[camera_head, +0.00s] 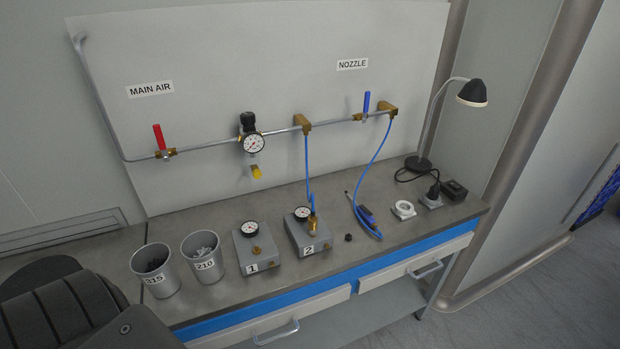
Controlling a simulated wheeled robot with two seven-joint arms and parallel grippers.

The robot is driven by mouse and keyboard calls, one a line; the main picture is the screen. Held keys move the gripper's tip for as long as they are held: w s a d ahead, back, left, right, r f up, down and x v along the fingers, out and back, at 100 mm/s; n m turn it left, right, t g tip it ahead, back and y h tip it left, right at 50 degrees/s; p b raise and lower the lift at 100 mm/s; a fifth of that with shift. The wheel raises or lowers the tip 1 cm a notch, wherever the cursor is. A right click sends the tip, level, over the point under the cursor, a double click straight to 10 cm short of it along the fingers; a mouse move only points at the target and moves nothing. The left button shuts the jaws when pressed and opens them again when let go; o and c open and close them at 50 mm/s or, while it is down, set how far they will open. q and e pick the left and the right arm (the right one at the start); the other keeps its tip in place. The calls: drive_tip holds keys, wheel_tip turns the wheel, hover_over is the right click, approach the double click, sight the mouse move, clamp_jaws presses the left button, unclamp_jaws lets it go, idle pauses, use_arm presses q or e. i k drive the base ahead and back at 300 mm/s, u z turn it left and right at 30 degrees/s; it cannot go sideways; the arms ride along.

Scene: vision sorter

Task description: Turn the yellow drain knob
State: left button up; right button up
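The yellow drain knob (256,172) hangs at the bottom of the filter regulator. Its round white gauge (254,143) sits just above, and a black cap (247,120) tops the regulator. The unit is on the metal air pipe (209,147) in front of the grey back panel. Nothing touches the knob. A dark part of my own arm fills the lower left corner, far from the knob. Neither gripper's fingers show in this view.
A red lever (159,137) and a blue lever (367,103) stand up on the pipe. Cups marked 315 (156,270) and 210 (203,257), and gauge boxes 1 (256,247) and 2 (307,232), stand on the bench below. Blue hoses (306,170) hang to the right.

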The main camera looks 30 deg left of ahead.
sight(257, 173)
drive_tip(key=z, duration=0.8)
drive_tip(key=i, duration=2.4)
drive_tip(key=u, duration=3.8)
